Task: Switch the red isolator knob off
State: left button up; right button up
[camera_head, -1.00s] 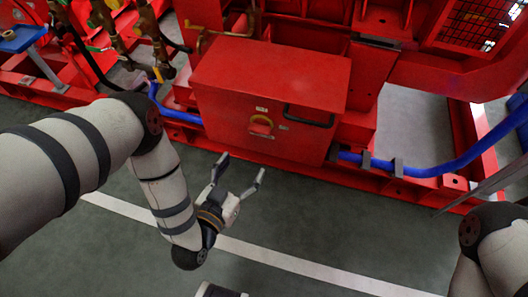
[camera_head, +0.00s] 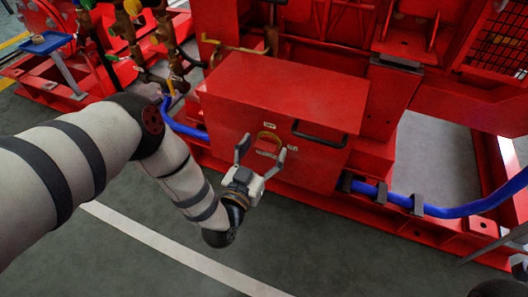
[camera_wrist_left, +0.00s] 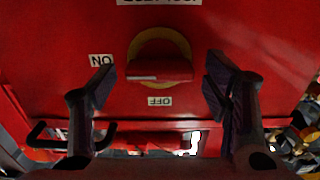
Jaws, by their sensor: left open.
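The red isolator knob (camera_wrist_left: 160,72) sits on a yellow ring on the front of the red box (camera_head: 262,90). In the left wrist view, an ON label (camera_wrist_left: 101,60) is to its left and an upside-down OFF label (camera_wrist_left: 160,101) is just below it. The knob's bar lies sideways in that view. In the head view the knob (camera_head: 267,147) shows between the fingertips of my left gripper (camera_head: 262,152). My left gripper is open and empty, its fingers on either side of the knob and apart from it. My right gripper is not in view.
A black handle (camera_head: 320,134) is on the box front, right of the knob. A blue hose (camera_head: 460,209) runs along the red base frame (camera_head: 440,230). Pipes and valves stand at the upper left. The grey floor in front is clear.

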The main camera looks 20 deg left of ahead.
pick_arm(q)
jog(key=shift+c, duration=0.6)
jog(key=c, duration=1)
jog(key=shift+c, duration=0.2)
jog(key=shift+n, duration=0.3)
jog(key=n, duration=0.3)
jog(key=shift+p, duration=0.35)
jog(key=n, duration=0.4)
jog(key=shift+a+n, duration=0.15)
jog(key=shift+n, duration=0.15)
jog(key=n, duration=0.5)
jog(key=shift+f, duration=0.15)
jog(key=shift+f+n, duration=0.1)
jog(key=shift+n, duration=1.9)
